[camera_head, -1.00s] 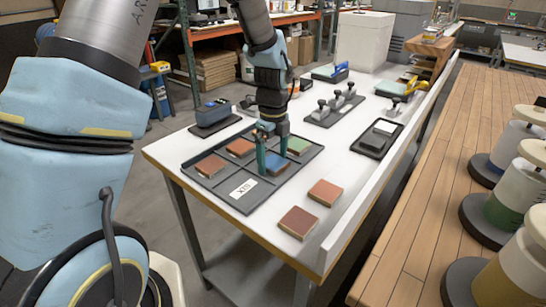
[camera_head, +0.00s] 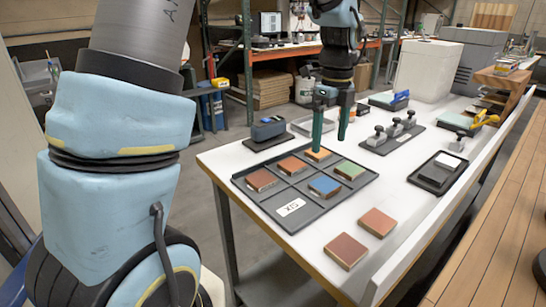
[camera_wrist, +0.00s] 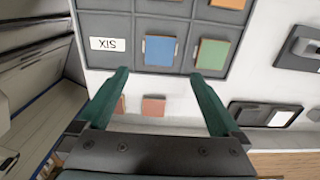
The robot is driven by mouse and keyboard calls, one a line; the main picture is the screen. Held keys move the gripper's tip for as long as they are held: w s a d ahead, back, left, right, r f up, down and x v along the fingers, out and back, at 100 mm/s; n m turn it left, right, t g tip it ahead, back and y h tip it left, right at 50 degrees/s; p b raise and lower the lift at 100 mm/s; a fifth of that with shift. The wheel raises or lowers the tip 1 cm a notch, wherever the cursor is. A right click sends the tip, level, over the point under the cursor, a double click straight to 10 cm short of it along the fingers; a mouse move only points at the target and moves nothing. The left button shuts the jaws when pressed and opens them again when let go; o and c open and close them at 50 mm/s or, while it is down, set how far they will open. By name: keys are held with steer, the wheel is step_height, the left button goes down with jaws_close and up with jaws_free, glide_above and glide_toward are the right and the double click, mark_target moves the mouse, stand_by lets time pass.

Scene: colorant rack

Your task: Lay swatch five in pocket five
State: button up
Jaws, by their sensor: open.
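A black tray (camera_head: 252,196) with two rows of pockets lies on the white table. A blue swatch (camera_head: 324,186) lies in the middle pocket of the nearer row, between an empty pocket with a "SIX" label (camera_head: 290,207) and a pocket with a green swatch (camera_head: 348,170). The far row holds a brown swatch (camera_head: 261,179), a rust one (camera_head: 291,165) and an orange one (camera_head: 318,154). My gripper (camera_head: 330,142) is open and empty, raised above the tray. In the wrist view the blue swatch (camera_wrist: 160,50) shows just beyond the open fingers (camera_wrist: 158,75).
Two loose swatches, a dark red one (camera_head: 345,250) and a terracotta one (camera_head: 376,222), lie on the table in front of the tray. A black tray with a white block (camera_head: 437,172) and a knobbed rack (camera_head: 393,137) stand right. A raised ledge (camera_head: 455,205) runs along the right edge.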

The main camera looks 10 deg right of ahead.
steer(key=s+a+f+n, duration=0.2)
steer(key=a+n, duration=1.2)
steer(key=a, duration=0.1)
steer(key=s+a+f+n+t, duration=0.1)
steer(key=s+a+f+n, duration=0.1)
steer(key=a+n, duration=1.3)
steer(key=shift+f+t, duration=0.3)
steer(key=shift+f, duration=0.45)
steer(key=shift+a, duration=0.1)
